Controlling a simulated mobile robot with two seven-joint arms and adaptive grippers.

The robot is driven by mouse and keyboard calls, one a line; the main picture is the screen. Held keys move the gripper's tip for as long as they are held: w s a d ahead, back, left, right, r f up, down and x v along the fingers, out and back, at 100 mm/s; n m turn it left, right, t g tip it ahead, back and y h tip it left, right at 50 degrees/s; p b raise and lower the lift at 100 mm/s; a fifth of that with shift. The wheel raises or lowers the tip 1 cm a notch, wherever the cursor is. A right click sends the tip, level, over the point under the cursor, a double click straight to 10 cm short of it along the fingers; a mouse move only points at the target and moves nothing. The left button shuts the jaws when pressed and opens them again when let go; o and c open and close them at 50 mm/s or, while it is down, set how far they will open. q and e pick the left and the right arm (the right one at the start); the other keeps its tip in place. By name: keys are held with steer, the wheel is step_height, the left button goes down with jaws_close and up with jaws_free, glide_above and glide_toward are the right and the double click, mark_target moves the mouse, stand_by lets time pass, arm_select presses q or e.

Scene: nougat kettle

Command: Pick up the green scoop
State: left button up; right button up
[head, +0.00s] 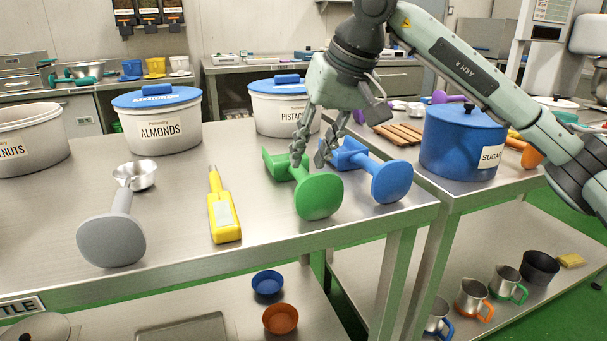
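The green scoop (318,195) lies on the steel table, its round end toward the front edge. My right gripper (311,163) comes down from above at the scoop's handle part. Its two fingers are spread apart, one near the green scoop's left side and one between it and the blue scoop (391,181). I cannot tell whether either finger touches the green scoop. My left gripper is not in view.
The blue scoop lies close on the right. A yellow handheld device (222,208) and a grey scoop (112,237) lie to the left. Tubs of almonds (158,125) and pistachios (272,106) stand behind. A blue sugar pot (452,145) stands on the right table.

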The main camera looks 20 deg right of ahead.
mark_target(304, 170)
steer(key=x, duration=0.5)
steer(key=shift+a+f, duration=0.1)
steer(key=shift+f, duration=0.3)
jaws_close()
